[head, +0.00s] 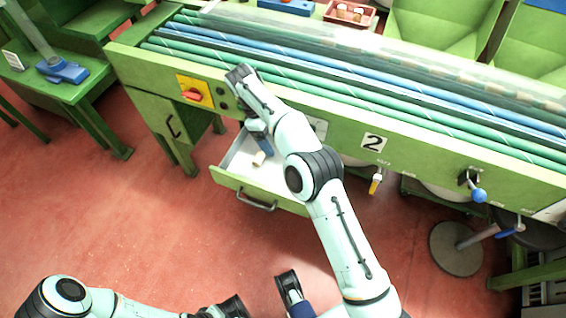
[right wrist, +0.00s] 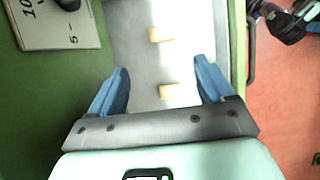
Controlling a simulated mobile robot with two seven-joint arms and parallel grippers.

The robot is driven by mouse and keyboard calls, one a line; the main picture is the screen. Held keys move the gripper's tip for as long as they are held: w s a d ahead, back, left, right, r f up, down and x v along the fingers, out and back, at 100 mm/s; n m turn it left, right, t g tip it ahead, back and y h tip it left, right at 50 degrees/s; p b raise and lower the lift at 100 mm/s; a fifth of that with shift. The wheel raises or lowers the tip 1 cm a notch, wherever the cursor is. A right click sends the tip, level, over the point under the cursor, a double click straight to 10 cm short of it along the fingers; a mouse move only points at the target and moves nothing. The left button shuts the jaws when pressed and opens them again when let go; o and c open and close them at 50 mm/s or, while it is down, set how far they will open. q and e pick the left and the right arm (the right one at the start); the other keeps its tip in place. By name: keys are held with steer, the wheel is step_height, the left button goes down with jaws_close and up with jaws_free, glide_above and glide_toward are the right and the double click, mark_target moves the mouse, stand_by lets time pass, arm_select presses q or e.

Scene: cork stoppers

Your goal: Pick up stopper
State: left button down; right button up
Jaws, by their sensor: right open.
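A tan cork stopper (head: 259,158) lies in the open drawer in the head view. In the right wrist view two stoppers lie on the pale drawer bottom: a nearer one (right wrist: 172,91) and a farther one (right wrist: 160,34). My right gripper (right wrist: 161,68) is open with blue fingers. The nearer stopper shows between its fingers, and the farther one lies beyond the fingertips; the height above them is hard to tell. In the head view my right arm hides part of the drawer. My left arm is low at the bottom left, its fingers not clearly seen.
The open drawer (head: 228,181) has a green front with a dark handle. The green machine frame (head: 345,128) stands right above it, with a red knob on a yellow plate (head: 195,92) to the left. A yellow-tipped tool (head: 375,184) hangs to the right. Red floor is clear in front.

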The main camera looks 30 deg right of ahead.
steer(key=b+x, duration=0.2)
steer(key=x, duration=0.6)
steer(key=shift+s, duration=0.1)
steer(key=x, duration=0.2)
steer(key=b+x, duration=0.1)
steer(key=x, duration=0.1)
steer(key=shift+s+d, duration=0.2)
steer(key=shift+s, duration=0.25)
steer(key=shift+s+d+f, duration=0.1)
steer(key=shift+f, duration=0.4)
arm_select(q)
steer(key=w+a+f+t+y, duration=0.1)
steer(key=w+a+f, duration=0.1)
steer(key=w+f, duration=0.2)
steer(key=shift+w+a+n+t, duration=0.3)
steer(key=shift+w+t, duration=0.1)
steer(key=shift+w, duration=0.35)
steer(key=shift+f, duration=0.1)
arm_select(e)
steer(key=c, duration=1.1)
